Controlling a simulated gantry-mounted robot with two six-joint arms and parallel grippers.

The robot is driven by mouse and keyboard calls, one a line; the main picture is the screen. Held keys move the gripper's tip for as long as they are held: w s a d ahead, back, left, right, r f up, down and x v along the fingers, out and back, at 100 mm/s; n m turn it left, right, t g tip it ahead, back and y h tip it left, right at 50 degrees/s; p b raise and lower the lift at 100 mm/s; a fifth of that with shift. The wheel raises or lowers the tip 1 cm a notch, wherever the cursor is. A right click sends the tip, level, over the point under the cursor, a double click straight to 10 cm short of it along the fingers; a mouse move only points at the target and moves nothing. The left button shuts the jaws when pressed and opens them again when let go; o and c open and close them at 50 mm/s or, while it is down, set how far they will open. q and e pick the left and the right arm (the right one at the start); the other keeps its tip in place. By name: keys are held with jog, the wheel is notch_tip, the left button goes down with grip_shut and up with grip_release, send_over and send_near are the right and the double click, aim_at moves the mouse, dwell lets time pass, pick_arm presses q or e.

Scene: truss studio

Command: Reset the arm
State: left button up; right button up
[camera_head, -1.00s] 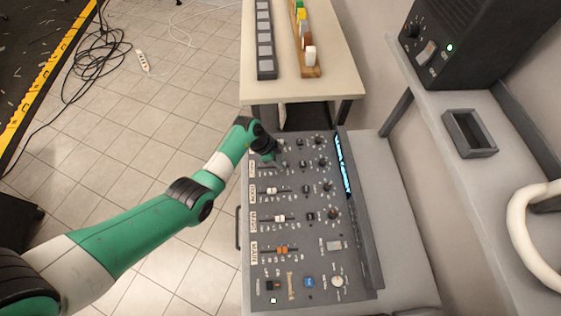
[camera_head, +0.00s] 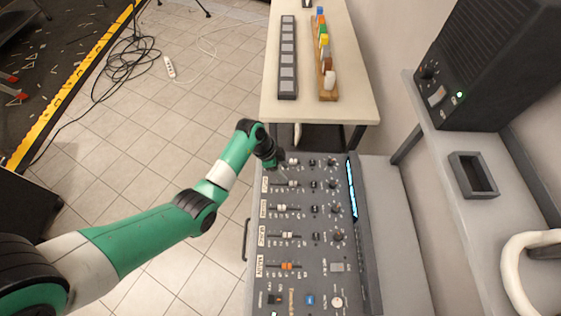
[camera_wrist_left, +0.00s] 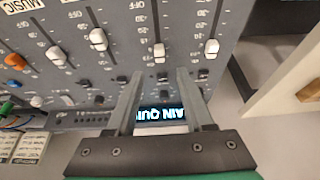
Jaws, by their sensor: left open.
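My left arm (camera_head: 150,240) comes in from the left in the head view, green and white with dark joints. My left gripper (camera_head: 281,172) is over the upper left part of the grey mixing console (camera_head: 325,245), by its far faders. Its fingertips are small there. In the left wrist view the gripper (camera_wrist_left: 160,85) is open and empty, its two grey fingers apart over the console face (camera_wrist_left: 125,55). I cannot tell if the fingers touch the console. The lit screen strip (camera_wrist_left: 160,114) shows between the fingers. My right gripper is not in view.
White fader knobs (camera_wrist_left: 98,38) and an orange one (camera_wrist_left: 15,62) stick up from the console. Beyond it is a table (camera_head: 355,95) with a grey strip (camera_head: 288,60) and a wooden rack (camera_head: 328,88) of coloured blocks. A shelf with a black speaker (camera_head: 490,65) is at right.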

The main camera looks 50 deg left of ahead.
pick_arm(q)
jog(key=v, duration=0.3)
jog(key=shift+s+r+p, duration=0.1)
jog(key=shift+r+p, duration=0.05)
jog(key=shift+p, duration=0.15)
